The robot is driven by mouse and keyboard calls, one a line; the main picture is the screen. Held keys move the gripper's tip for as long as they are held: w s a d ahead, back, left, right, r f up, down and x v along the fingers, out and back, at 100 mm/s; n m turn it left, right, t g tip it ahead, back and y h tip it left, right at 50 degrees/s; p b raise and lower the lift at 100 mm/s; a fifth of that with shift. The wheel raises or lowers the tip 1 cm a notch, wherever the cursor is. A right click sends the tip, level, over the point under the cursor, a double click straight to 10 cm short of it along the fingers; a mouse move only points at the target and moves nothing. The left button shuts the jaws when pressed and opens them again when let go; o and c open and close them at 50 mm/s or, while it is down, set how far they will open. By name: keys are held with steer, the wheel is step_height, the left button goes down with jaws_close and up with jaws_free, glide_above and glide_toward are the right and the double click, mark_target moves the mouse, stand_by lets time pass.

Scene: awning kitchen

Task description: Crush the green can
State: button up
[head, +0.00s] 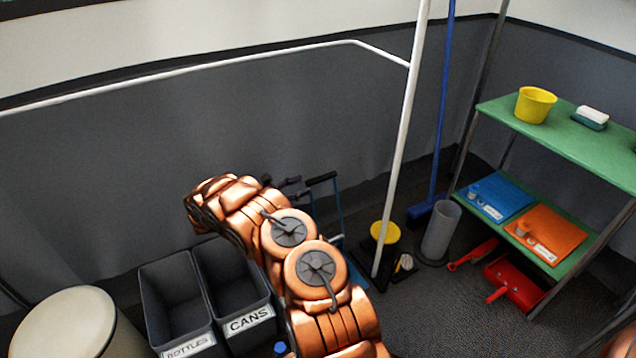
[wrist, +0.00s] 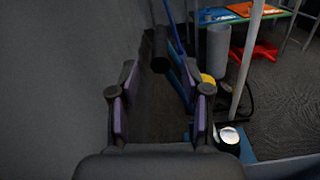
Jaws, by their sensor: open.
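I cannot make out a green can for certain in either view. My gripper (wrist: 160,108) is open in the wrist view, with its two purple-padded fingers apart and nothing seen between them. A dark round object with a bright silvery top (wrist: 229,137) stands just right of the right finger; its colour is too dark to tell. A blue-framed device with a black handle (head: 321,179) stands by the wall, partly hidden behind my copper arm. Its black handle (wrist: 160,48) seems to show beyond the fingers in the wrist view.
Bins labelled BOTTLES (head: 172,290) and CANS (head: 225,275) stand left of my arm, beside a pale round-topped drum (head: 62,312). A white pole (head: 400,140), grey cylinder (head: 440,232), red dustpan (head: 514,284) and green shelf (head: 570,140) are at right. Grey walls are close behind.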

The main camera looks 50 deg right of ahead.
mark_target(310, 183)
steer(key=shift+b+x, duration=1.1)
steer(key=shift+x, duration=2.4)
steer(key=shift+s, duration=0.1)
steer(key=shift+c, duration=0.3)
jaws_close()
